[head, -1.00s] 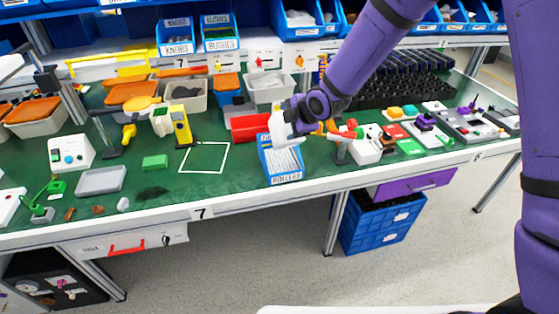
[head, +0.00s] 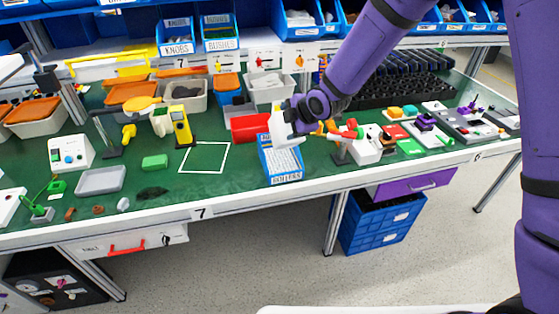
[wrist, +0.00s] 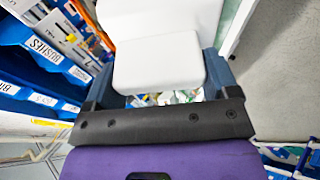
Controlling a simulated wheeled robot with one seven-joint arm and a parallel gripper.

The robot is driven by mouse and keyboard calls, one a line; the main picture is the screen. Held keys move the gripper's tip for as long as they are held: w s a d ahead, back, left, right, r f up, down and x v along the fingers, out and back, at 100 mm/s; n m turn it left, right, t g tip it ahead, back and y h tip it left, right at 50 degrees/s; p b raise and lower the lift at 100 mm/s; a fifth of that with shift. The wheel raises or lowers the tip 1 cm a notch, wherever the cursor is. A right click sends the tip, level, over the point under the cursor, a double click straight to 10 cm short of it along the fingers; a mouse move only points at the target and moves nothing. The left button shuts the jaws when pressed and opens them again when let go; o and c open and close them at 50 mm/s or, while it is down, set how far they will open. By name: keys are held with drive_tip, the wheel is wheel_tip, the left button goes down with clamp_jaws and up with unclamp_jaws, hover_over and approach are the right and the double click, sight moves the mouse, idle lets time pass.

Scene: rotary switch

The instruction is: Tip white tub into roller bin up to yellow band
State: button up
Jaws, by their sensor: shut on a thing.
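My gripper (head: 292,118) is shut on the white tub (head: 279,130) and holds it above the back end of the blue roller bin (head: 268,167). The tub looks tilted in the head view. In the wrist view the white tub (wrist: 160,62) sits between the dark fingers of my gripper (wrist: 160,72). The bin stands near the bench's front edge, with a label on its front and pale contents inside. The tub and my gripper hide the back of the bin. I cannot make out the yellow band or how high the contents reach.
A red box (head: 250,127) stands just left of the tub. A white device with a red lever (head: 362,149) stands close to the right of the bin. A white square outline (head: 204,158) on the green bench top (head: 240,178) is empty.

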drive_tip(key=shift+w+r, duration=0.1)
drive_tip(key=shift+w+a+r+g, duration=0.1)
drive_tip(key=shift+w+r+g, duration=0.2)
drive_tip(key=shift+r+g, duration=0.2)
idle(0.6)
drive_tip(key=shift+w+a+r+g+h, duration=0.15)
drive_tip(key=shift+w+r+g+h, duration=0.25)
drive_tip(key=shift+r, duration=0.2)
drive_tip(key=shift+w, duration=0.15)
idle(1.0)
drive_tip(key=shift+w+a+r+g, duration=0.2)
drive_tip(key=shift+w+r+g, duration=0.2)
drive_tip(key=shift+r, duration=0.1)
drive_tip(key=shift+r, duration=0.1)
idle(0.4)
drive_tip(key=shift+w+a+r+m+g+h, duration=0.1)
drive_tip(key=shift+w+m+g+h, duration=0.05)
drive_tip(key=shift+m+g+h, duration=0.15)
